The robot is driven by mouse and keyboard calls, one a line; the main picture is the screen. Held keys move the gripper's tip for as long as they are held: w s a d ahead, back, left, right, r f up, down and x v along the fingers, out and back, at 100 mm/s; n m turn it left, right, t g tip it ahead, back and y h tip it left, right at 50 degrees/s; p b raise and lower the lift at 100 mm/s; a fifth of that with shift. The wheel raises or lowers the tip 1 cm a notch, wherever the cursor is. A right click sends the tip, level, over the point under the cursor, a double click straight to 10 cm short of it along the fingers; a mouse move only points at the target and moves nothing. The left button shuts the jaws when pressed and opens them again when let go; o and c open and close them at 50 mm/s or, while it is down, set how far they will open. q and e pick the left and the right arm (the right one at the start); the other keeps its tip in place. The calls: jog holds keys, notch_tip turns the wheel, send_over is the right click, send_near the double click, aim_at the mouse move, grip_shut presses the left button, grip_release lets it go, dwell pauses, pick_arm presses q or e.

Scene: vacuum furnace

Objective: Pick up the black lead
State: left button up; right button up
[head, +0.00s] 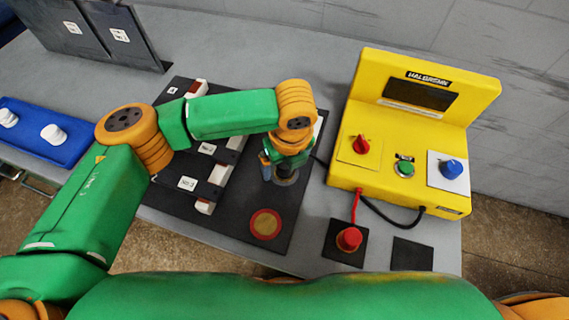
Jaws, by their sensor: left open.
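A black cable (388,214) leaves the front of the yellow HALGREHN unit (402,206) and curves right along its base. A stretch of black cable (319,161) also shows at the unit's left side, running toward my left gripper (279,172). My left gripper points down over the dark board, with its jaws open. A dark, roundish thing (288,179) shows just under and beside the fingers. My wrist hides most of it, so I cannot tell whether it is the black lead's end. My right gripper is out of view.
A red lead (349,238) stands on a black square pad; another black pad (412,255) beside it is bare. The dark board (238,221) carries a red disc (266,224) and labelled strips. A blue tray (45,130) with white pieces lies far left.

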pick_arm(q)
jog(key=shift+s+r, duration=0.1)
jog(key=shift+s, duration=0.05)
jog(key=c, duration=0.6)
grip_shut()
